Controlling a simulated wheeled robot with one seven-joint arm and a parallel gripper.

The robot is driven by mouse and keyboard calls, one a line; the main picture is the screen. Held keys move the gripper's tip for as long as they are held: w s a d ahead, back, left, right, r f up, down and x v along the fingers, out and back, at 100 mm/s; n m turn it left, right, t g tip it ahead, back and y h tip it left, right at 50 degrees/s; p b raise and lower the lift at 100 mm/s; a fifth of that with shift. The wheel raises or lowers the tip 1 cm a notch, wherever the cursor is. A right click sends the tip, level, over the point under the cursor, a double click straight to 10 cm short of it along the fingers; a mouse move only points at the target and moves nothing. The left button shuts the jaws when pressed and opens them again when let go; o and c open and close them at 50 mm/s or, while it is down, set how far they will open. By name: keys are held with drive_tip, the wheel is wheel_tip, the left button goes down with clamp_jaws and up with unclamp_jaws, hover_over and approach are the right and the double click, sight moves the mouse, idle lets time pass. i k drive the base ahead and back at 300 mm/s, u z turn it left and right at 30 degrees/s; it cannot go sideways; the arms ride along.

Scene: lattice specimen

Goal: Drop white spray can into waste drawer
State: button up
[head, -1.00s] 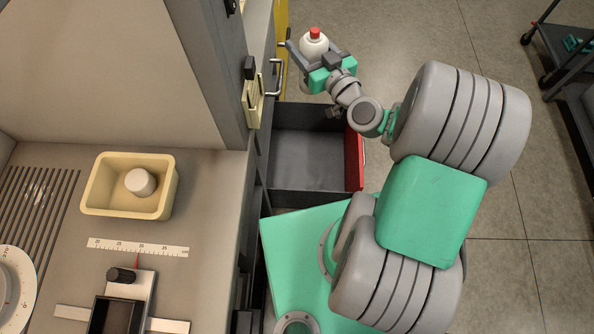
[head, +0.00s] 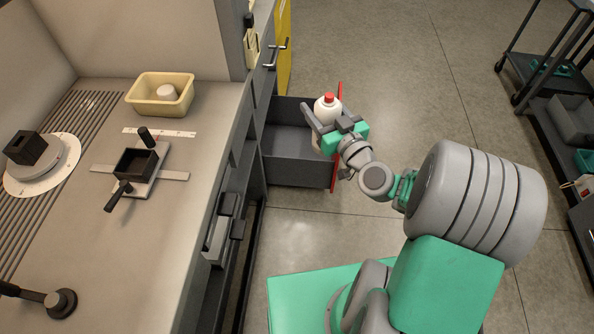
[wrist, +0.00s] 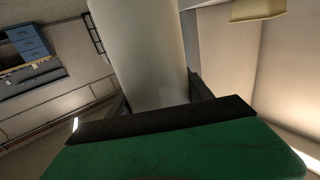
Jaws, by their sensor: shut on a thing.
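The white spray can (head: 327,108) has a red cap and stands roughly upright in my gripper (head: 325,125) in the head view. My gripper is shut on it, with a finger on each side. In the wrist view the can's pale body (wrist: 143,50) fills the upper middle between the fingers. The waste drawer (head: 297,172) is a dark grey open drawer with a red front (head: 336,165), pulled out from the bench. In the head view the can and gripper overlap the drawer's right part near the red front. The can's height above the drawer is hard to tell.
The bench top (head: 190,215) on the left carries a cream tray (head: 150,108) with a white round piece, and a black fixture (head: 135,165). A yellow cabinet (head: 285,40) stands behind the drawer. A dark cart (head: 545,70) is at the right. The floor between is clear.

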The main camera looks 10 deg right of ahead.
sight(295, 153)
drive_tip(key=z, duration=0.05)
drive_tip(key=k, duration=0.1)
drive_tip(key=z, duration=1.45)
drive_tip(key=i, duration=1.1)
drive_tip(key=u, duration=2.75)
drive_tip(key=i, duration=1)
